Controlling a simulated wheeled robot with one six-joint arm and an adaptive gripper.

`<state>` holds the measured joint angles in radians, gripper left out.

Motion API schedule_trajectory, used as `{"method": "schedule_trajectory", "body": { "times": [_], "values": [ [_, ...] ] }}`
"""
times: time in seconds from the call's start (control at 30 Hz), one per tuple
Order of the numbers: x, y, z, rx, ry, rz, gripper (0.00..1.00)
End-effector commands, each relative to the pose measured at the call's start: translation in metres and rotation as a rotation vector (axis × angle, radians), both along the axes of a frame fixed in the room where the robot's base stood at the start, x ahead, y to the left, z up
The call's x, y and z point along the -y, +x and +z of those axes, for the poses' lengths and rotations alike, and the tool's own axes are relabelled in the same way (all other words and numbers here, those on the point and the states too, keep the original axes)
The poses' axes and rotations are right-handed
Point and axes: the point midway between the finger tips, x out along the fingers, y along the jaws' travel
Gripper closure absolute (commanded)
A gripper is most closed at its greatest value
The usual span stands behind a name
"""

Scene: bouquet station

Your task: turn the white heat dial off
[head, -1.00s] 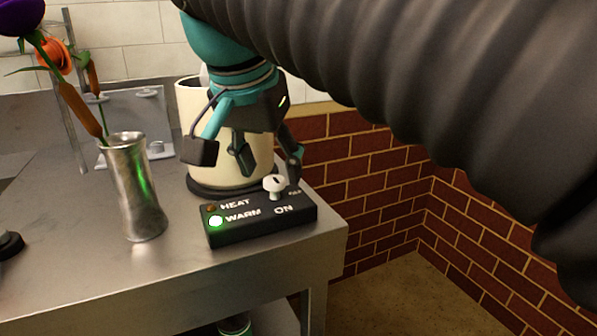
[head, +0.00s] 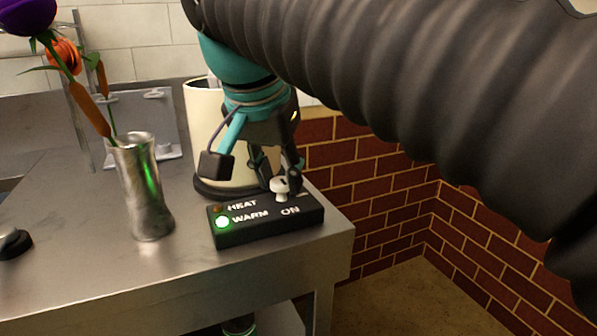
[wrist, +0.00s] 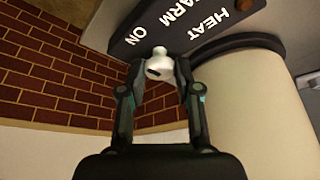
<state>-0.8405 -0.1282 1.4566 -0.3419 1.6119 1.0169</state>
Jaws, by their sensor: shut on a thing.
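The white heat dial (head: 280,187) sits on top of a black control box (head: 262,224) at the front right corner of the metal table. My gripper (head: 284,181) is down at the dial. In the wrist view the dial (wrist: 158,64) sits between the two fingertips (wrist: 160,77), and the jaws are shut on it. Part of the dial is hidden by the fingers.
A cream pot (head: 205,125) stands right behind the box. A metal vase (head: 147,190) with flowers stands to the left. The table's edge (head: 335,245) is close on the right, with a brick wall (head: 385,190) beyond. A dark knob (head: 14,243) is at far left.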

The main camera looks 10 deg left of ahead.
Motion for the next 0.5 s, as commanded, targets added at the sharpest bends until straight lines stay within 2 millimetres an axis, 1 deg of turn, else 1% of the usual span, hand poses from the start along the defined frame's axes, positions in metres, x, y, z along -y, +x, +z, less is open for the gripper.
{"method": "schedule_trajectory", "body": {
  "times": [0.27,0.5],
  "values": [
    [0.0017,-0.0006,-0.0003,-0.001,-0.001,0.107,1.00],
    [0.0037,-0.0004,-0.0001,-0.001,0.000,0.304,1.00]
  ]
}}
